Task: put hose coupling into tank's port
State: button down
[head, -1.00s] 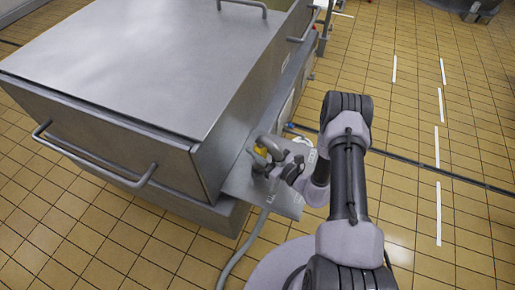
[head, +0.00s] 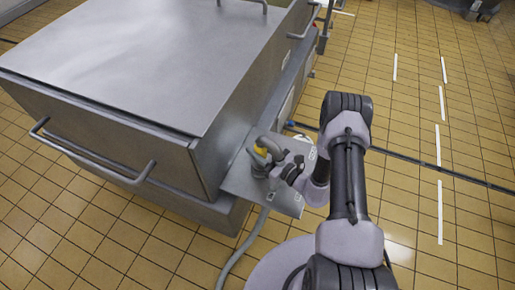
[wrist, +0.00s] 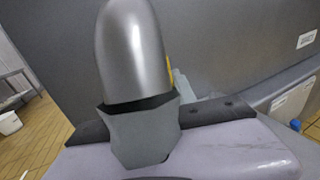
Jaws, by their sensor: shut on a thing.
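The tank (head: 130,65) is a large grey steel box with a flat lid, filling the left of the head view. I cannot make out its port. My gripper (head: 270,166) is beside the tank's right side, above a small grey plate. It is shut on the hose coupling, a smooth silver rounded body (wrist: 135,50) that rises large in the wrist view. One grey finger covers the coupling's lower part there. In the head view a yellow part and a grey curved piece show at the gripper, small and partly covered by the fingers.
The grey plate (head: 237,184) juts out beside the tank's lower right side. A grey hose (head: 242,250) runs from beneath it along the tiled floor. A bar handle (head: 90,163) sticks out from the tank's front. Tiled floor (head: 460,120) lies open at the right.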

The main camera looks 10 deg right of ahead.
jog(key=shift+f, duration=0.15)
jog(key=c, duration=0.9)
grip_release()
